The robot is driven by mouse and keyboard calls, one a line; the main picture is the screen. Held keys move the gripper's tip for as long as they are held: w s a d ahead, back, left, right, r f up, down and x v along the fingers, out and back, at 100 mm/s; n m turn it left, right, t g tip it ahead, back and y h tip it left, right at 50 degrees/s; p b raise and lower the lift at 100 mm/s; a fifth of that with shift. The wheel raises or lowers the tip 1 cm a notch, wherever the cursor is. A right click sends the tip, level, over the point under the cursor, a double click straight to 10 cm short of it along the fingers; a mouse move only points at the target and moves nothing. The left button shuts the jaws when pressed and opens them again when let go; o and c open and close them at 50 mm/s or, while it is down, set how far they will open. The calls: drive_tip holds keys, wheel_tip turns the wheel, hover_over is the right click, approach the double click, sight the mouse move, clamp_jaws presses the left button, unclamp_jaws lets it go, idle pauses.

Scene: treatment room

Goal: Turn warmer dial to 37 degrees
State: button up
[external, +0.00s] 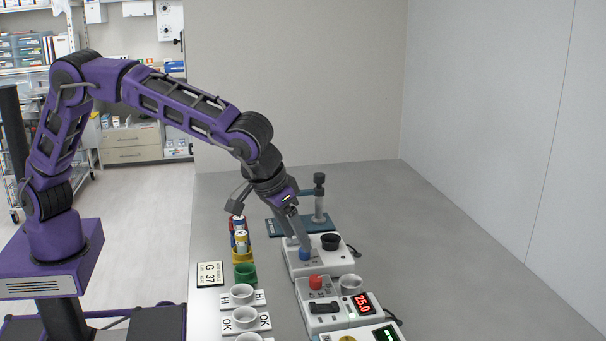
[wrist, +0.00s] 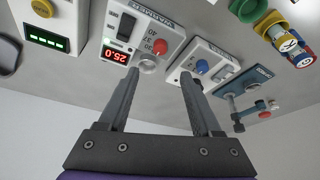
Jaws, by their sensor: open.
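The warmer (external: 307,296) is a pale box with a red display (external: 363,303) reading 25.0, a red knob (external: 315,282), a black switch (external: 325,307) and a round well (external: 350,284). In the wrist view the red knob (wrist: 160,46) sits beside printed numbers, 37 among them. The display (wrist: 115,55) shows there too. My gripper (external: 300,238) is open and empty, pointing down near a blue knob (external: 305,254) on the neighbouring box, behind the warmer. In the wrist view my gripper (wrist: 160,74) has its fingers spread, apart from the red knob.
A box with a green display (external: 387,334) stands in front of the warmer. A teal stand (external: 290,226) is behind. The counter's right side is clear.

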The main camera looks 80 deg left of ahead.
sight(315, 277)
drive_tip(key=b+x, duration=0.1)
drive_tip(key=x, duration=1.1)
drive_tip(key=shift+w+f, duration=0.1)
drive_tip(key=shift+f, duration=0.15)
clamp_jaws()
